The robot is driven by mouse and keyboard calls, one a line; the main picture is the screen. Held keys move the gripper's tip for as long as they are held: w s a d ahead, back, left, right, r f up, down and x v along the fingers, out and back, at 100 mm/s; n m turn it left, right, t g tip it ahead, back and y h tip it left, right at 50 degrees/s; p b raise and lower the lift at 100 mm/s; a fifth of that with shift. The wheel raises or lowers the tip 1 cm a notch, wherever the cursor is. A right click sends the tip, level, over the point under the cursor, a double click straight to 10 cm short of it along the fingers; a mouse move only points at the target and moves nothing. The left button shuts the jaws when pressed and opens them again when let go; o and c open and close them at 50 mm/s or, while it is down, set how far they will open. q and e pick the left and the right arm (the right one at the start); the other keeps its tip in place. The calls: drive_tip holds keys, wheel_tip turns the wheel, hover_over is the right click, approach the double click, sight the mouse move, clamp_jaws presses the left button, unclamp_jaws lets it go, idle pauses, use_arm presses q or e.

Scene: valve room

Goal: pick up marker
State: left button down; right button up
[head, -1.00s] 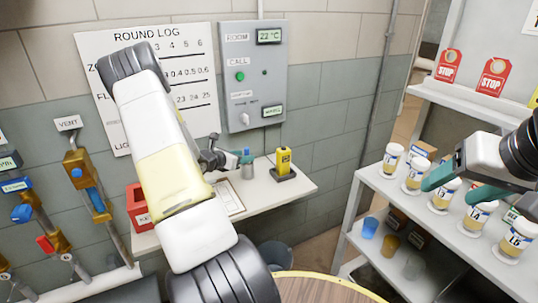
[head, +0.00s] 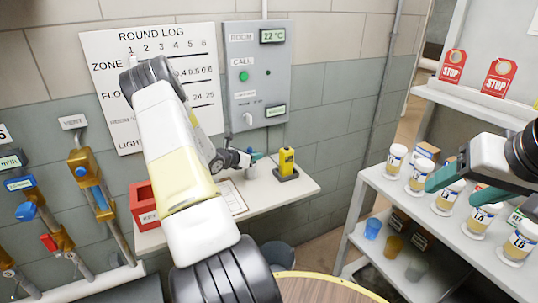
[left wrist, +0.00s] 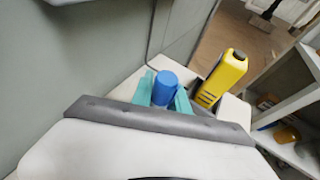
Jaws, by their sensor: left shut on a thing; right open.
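The marker shows as a blue cylinder (left wrist: 165,88) between the teal fingers of my left gripper (left wrist: 164,92) in the left wrist view. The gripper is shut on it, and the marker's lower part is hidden. In the head view, my left gripper (head: 250,158) is over the small white table (head: 285,193), left of a yellow handheld device, and the marker is too small to make out clearly. My right gripper (head: 458,188) is open and empty in front of the shelf at the right.
A yellow device (head: 287,162) stands on a dark base close to the left gripper. A red box (head: 143,205) and a clipboard (head: 233,198) are on the table. Several labelled jars (head: 479,219) line the right shelf. A grey wall panel (head: 257,80) hangs behind.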

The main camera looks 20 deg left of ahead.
use_arm(q)
drive_tip(key=shift+s+d+r, duration=0.1)
drive_tip(key=shift+d+r, duration=0.1)
drive_tip(key=shift+r, duration=0.2)
wheel_tip(320, 180, up, 6)
drive_tip(key=shift+s+d+r, duration=0.15)
drive_tip(key=shift+r, duration=0.1)
drive_tip(key=s+d, duration=1.2)
drive_tip(key=d, duration=0.2)
drive_tip(key=shift+s+d+f, duration=0.15)
drive_tip(key=shift+s+d, duration=0.1)
drive_tip(key=shift+d, duration=0.05)
